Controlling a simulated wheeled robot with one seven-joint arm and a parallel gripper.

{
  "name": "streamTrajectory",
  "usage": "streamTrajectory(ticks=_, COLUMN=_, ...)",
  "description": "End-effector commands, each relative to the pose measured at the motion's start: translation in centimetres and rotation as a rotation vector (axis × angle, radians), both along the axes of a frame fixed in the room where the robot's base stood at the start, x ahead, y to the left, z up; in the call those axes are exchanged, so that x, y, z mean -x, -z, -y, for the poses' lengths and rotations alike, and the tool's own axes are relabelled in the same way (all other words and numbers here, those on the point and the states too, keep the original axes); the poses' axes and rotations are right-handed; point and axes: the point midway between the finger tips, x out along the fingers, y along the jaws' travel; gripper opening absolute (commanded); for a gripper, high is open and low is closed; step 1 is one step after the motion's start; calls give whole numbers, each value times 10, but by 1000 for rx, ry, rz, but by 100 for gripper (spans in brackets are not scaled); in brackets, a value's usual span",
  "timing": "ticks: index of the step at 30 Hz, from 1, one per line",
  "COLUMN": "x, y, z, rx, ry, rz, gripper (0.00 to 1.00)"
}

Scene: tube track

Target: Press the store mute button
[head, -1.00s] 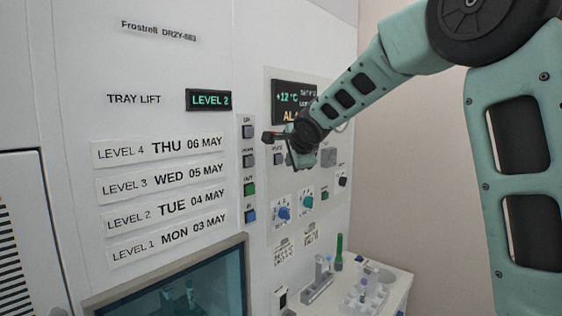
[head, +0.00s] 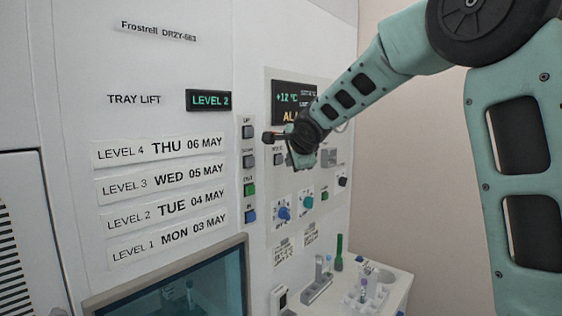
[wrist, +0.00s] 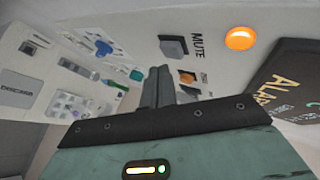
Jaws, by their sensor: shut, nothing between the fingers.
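The mute button is a grey square button (wrist: 172,46) beside the printed word MUTE in the wrist view. In the head view a small grey button (head: 278,159) sits under a small label just left of my gripper, below the alarm display. My gripper (head: 302,160) is in front of the control panel, with its fingers together and empty. In the wrist view the dark fingers (wrist: 158,84) point toward the panel, with the mute button beyond and slightly right of their tips. Contact with the panel cannot be made out.
An orange lamp (wrist: 240,38) is lit beside the MUTE label. The alarm display (head: 293,102) reads +12 °C. A column of tray lift buttons (head: 249,189) lies to the left, and knobs (head: 284,213) lie below. A small shelf (head: 385,290) holds tubes and a rack.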

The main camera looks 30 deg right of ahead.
Motion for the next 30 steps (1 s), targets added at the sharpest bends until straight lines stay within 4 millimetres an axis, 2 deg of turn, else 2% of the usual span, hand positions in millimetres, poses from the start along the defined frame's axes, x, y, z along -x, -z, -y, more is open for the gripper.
streamTrajectory(ticks=20, x=0, y=0, z=0, rx=0, ry=0, rz=0, gripper=0)
streamTrajectory(ticks=30, x=-8, y=0, z=-3, rx=-1, ry=1, rz=0, gripper=0)
